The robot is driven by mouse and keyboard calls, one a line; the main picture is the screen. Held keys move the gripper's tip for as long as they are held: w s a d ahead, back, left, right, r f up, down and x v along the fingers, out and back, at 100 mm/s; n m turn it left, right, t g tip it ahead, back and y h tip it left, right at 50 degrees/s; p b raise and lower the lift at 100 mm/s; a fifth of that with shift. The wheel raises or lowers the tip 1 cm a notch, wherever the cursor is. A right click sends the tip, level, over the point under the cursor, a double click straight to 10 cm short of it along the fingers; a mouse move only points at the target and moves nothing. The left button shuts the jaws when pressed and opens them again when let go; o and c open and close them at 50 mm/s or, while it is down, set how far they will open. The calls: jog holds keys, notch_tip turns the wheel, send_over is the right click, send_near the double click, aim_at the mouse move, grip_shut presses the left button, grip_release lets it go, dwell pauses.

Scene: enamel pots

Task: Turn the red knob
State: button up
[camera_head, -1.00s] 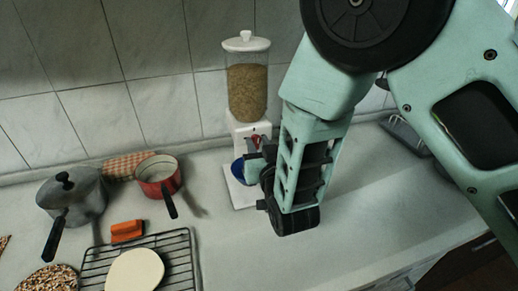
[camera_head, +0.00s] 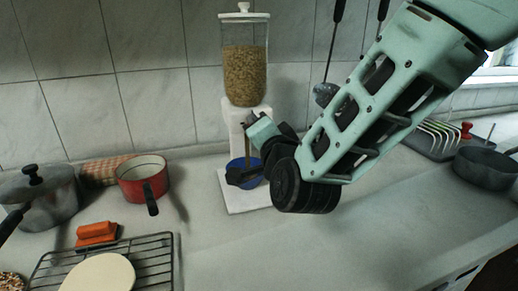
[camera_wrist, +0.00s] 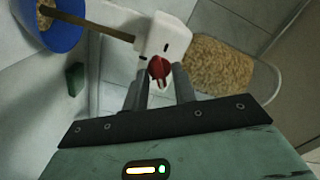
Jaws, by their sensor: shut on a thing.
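The red knob (camera_wrist: 159,68) is on the white base of a grain dispenser (camera_wrist: 165,37), between my fingertips in the wrist view. My gripper (camera_wrist: 160,80) is shut on it. In the head view, the dispenser (camera_head: 245,70) stands upright against the tiled wall, its clear container partly full of grain. My gripper hides the knob there. A brown stream of grain (camera_wrist: 95,22) runs from the dispenser to the blue bowl (camera_wrist: 62,30). The bowl also shows under the spout in the head view (camera_head: 240,163), partly hidden by my gripper.
A red pot (camera_head: 142,178) and a grey lidded pot (camera_head: 45,200) stand at left. An orange block (camera_head: 97,233) and a wire rack (camera_head: 150,262) are in front. A dish rack (camera_head: 440,138) and dark pan (camera_head: 485,167) are at right. The front middle counter is clear.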

jog(key=m+b, duration=0.4)
jog(key=b, duration=0.1)
jog(key=m+b, duration=0.2)
jog(key=b, duration=0.1)
jog(key=shift+d+f, duration=0.1)
jog(key=shift+f, duration=0.15)
jog(key=shift+r, duration=0.1)
jog(key=o, duration=0.6)
jog(key=b+v, duration=0.1)
jog(key=v, duration=1.6)
jog(key=shift+s+r+b, duration=0.1)
jog(key=shift+s+b, duration=0.15)
jog(key=shift+b, duration=0.1)
